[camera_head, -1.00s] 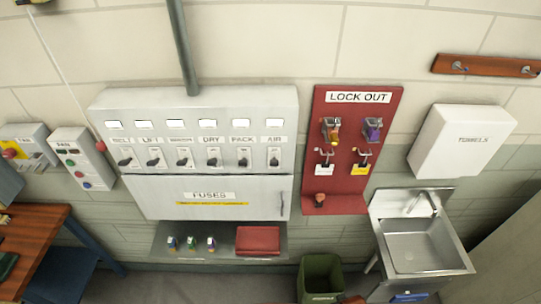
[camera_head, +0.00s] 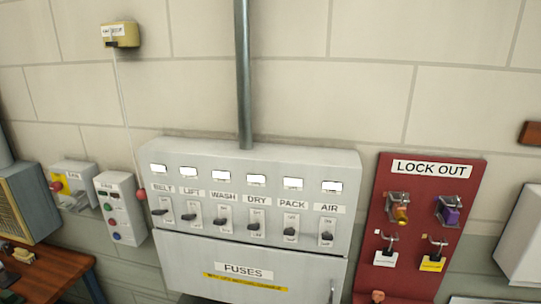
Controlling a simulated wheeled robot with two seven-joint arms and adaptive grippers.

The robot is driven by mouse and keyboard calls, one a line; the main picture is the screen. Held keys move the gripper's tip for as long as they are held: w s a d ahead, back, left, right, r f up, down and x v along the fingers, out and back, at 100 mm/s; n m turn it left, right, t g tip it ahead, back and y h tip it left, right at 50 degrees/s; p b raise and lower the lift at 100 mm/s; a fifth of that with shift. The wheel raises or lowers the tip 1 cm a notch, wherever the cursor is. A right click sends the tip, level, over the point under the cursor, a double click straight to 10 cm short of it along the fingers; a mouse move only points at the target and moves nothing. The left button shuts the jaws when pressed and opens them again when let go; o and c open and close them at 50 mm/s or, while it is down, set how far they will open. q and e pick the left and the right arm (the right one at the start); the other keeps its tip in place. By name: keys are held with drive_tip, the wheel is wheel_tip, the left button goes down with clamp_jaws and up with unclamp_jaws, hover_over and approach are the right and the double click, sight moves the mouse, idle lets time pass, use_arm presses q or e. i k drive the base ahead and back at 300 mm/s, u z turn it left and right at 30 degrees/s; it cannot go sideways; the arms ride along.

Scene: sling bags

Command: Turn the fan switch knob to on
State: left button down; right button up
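Two small grey control boxes hang on the wall at the left in the head view. The far left box (camera_head: 76,173) carries a red button on a yellow plate (camera_head: 56,186) and a dark part low on its front that may be a knob. The box beside it (camera_head: 120,205) has green, red and blue buttons. Their labels are too small to read surely, so I cannot tell which one is the fan switch or its setting. Neither of my grippers is in view.
A grey switch panel (camera_head: 250,172) has several levers labelled BELT to AIR above a FUSES door (camera_head: 245,270). A red LOCK OUT board (camera_head: 390,225) hangs at right. A yellow box (camera_head: 120,35) has a cord ending in a red ball (camera_head: 141,195). A wooden bench (camera_head: 62,282) stands lower left.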

sight(56, 187)
drive_tip(key=u, duration=1.25)
